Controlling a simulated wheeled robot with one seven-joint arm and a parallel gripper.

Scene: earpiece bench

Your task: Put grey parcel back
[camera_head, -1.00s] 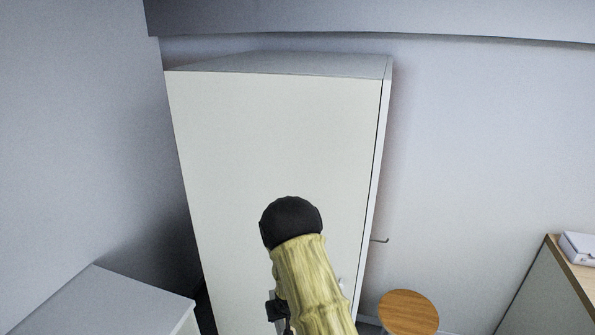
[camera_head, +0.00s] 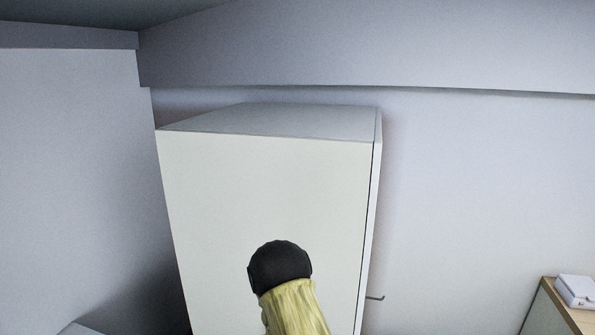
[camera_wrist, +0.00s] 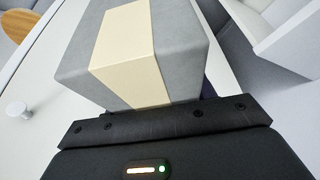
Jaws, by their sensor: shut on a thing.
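The grey parcel (camera_wrist: 185,45), a box with a wide beige band across it, fills the upper middle of the wrist view. My gripper (camera_wrist: 168,118) is shut on it, with the black jaw bar across the parcel's near side. The parcel's far side and the contact on its underside are hidden. In the head view only my yellow-sleeved arm with its black joint shows, in front of the tall white cabinet (camera_head: 262,190). The gripper and parcel are out of that view.
In the wrist view a white panel with a round knob (camera_wrist: 17,110) lies behind the parcel. A wooden round seat (camera_wrist: 18,24) is at upper left. In the head view a white case (camera_head: 577,290) sits on a wood-topped unit (camera_head: 552,312) at right. A small hook-like handle (camera_head: 375,297) sticks out beside the cabinet.

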